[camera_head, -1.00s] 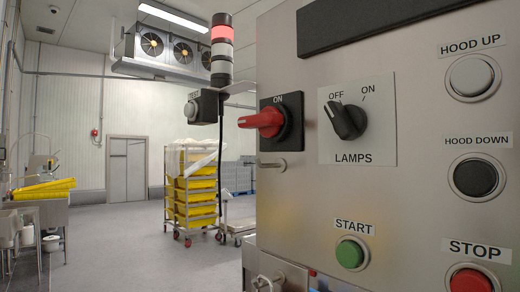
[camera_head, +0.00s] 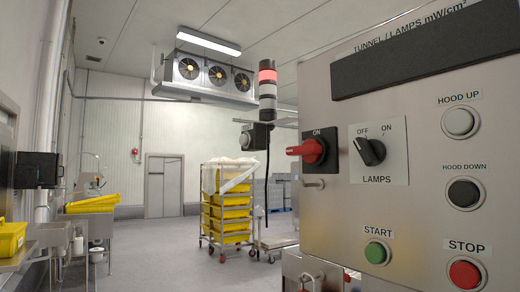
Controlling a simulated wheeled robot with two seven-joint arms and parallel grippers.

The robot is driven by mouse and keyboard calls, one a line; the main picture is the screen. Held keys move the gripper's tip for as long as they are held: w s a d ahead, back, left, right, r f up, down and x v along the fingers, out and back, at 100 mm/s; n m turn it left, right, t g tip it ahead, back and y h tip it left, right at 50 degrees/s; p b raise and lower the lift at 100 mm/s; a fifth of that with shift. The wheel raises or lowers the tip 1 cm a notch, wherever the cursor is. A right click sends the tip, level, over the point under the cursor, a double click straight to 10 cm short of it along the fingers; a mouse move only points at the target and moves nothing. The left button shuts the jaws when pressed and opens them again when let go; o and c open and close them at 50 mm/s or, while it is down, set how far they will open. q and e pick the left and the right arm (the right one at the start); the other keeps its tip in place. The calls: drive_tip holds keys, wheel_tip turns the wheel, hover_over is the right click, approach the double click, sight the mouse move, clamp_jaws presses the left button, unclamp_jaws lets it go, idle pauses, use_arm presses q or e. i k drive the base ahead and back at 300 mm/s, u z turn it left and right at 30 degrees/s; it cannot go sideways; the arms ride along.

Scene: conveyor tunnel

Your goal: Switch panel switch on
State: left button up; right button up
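The steel control panel (camera_head: 335,220) fills the right side of the view. It carries a red rotary switch (camera_head: 307,151) on a black plate marked ON, with its handle pointing left, roughly horizontal. Beside it is a black LAMPS knob (camera_head: 369,150) on a white plate marked OFF and ON; its pointer leans up-left toward OFF. The panel also has a white HOOD UP button (camera_head: 459,122), a black HOOD DOWN button (camera_head: 464,193), a green START button (camera_head: 377,253) and a red STOP button (camera_head: 465,274). Neither of my grippers shows.
A signal tower (camera_head: 267,90) with a red top stands left of the panel. A rack of yellow crates (camera_head: 231,212) is on the floor behind. Sinks (camera_head: 90,228) and yellow bins line the left wall. The grey floor (camera_head: 165,260) between is clear.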

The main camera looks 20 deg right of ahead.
sight(310, 151)
drive_tip(key=i, duration=2.75)
drive_tip(key=z, duration=3.55)
